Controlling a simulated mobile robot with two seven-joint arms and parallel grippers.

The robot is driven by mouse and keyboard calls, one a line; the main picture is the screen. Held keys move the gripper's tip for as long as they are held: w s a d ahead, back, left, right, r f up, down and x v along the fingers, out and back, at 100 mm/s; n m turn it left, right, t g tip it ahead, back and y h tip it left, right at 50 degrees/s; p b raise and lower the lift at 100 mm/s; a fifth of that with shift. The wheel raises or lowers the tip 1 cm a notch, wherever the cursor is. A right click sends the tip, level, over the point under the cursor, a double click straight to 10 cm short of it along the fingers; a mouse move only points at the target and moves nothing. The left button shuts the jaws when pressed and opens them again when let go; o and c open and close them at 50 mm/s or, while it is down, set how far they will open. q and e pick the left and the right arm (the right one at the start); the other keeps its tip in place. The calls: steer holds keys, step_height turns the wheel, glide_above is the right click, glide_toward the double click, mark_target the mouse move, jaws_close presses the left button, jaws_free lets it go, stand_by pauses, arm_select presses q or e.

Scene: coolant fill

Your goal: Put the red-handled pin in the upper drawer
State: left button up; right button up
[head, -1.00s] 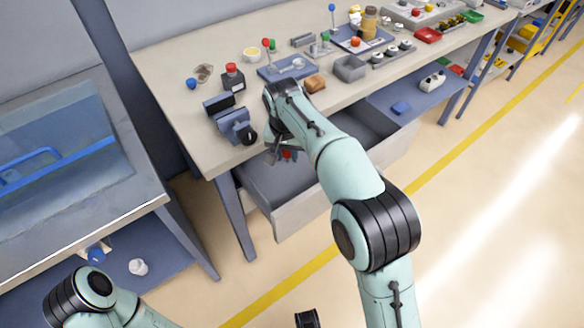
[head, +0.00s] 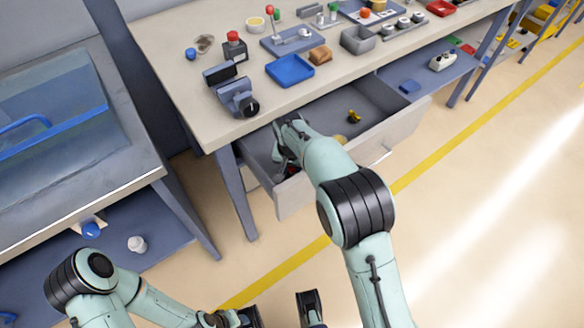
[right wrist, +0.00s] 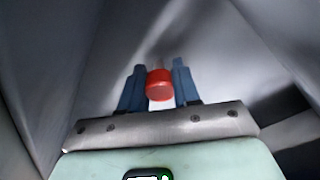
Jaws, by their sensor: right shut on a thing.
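The pin's red handle (right wrist: 159,84) sits between the two blue-grey fingers of my right gripper (right wrist: 157,88) in the right wrist view. The gripper is shut on it; the rest of the pin is mostly hidden. In the head view my right gripper (head: 286,163) is low inside the open drawer (head: 262,158), at its left front corner, with a bit of the red handle (head: 291,170) showing. I cannot tell whether the pin touches the drawer floor.
A small yellow-and-dark thing (head: 354,116) and a partly hidden tan thing (head: 340,139) lie farther right in the drawer. A blue tray (head: 290,71), a brown block (head: 320,55) and a dark blue-grey fixture (head: 236,96) stand on the bench above. The drawer front sticks out over clear floor.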

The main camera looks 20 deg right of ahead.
steer(key=shift+f, duration=0.15)
steer(key=shift+f, duration=0.1)
steer(key=o, duration=0.8)
arm_select(q)
steer(key=shift+w, duration=0.1)
arm_select(e)
steer(key=shift+o, duration=0.2)
arm_select(q)
steer(key=s+r+p, duration=0.2)
steer(key=p, duration=0.1)
steer(key=shift+s+d+r+g, duration=0.15)
steer(key=shift+d+r+g, duration=0.15)
steer(key=shift+r+g, duration=0.1)
arm_select(e)
step_height(320, 180, up, 12)
steer(key=s, duration=0.1)
steer(key=shift+s+a, duration=0.3)
steer(key=shift+a, duration=0.1)
